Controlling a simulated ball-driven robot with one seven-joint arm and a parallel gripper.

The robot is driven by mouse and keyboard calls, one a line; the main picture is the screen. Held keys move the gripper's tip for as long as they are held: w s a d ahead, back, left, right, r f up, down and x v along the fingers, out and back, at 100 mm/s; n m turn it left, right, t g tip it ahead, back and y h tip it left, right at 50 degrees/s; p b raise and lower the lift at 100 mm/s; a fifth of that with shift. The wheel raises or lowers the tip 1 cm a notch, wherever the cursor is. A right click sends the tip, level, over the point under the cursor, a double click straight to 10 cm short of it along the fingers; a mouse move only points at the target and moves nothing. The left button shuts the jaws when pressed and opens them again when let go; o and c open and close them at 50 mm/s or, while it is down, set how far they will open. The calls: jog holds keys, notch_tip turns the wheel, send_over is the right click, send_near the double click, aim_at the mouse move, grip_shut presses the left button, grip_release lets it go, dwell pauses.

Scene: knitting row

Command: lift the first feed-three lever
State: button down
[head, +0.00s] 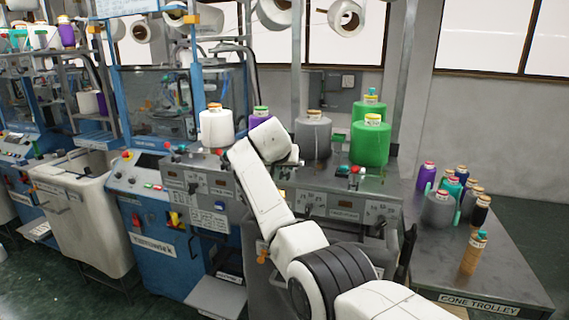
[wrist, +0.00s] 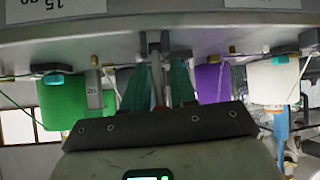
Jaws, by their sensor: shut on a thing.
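In the wrist view my gripper (wrist: 161,82) reaches up to the underside of a grey machine part, its two teal fingers on either side of a thin grey metal lever (wrist: 156,68). The fingers are shut on this lever, just below the panel edge. Part of the lever is hidden between the fingers and behind the dark gripper mount. In the head view my white arm stretches over the grey machine panel (head: 350,203) and hides the gripper and the held lever. Other small levers show on the panel front.
Green cones (head: 371,142), a grey cone (head: 313,137) and a white cone (head: 216,128) stand on the machine top. A cone trolley (head: 487,262) with several cones stands at the right. A blue machine (head: 150,205) and a pale bin (head: 85,220) are at the left.

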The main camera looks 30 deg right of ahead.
jog(key=shift+r, duration=0.1)
jog(key=c, duration=1)
grip_release()
jog(key=shift+w+d, duration=0.1)
jog(key=shift+c, duration=0.2)
jog(key=shift+s+a+r, duration=0.2)
jog(key=shift+s+a, duration=0.1)
jog(key=shift+a, duration=0.1)
jog(key=b+v, duration=0.2)
jog(key=v, duration=0.7)
jog(key=shift+s+a+r+b, duration=0.15)
jog(key=shift+s+r+b, duration=0.1)
jog(key=shift+b, duration=0.1)
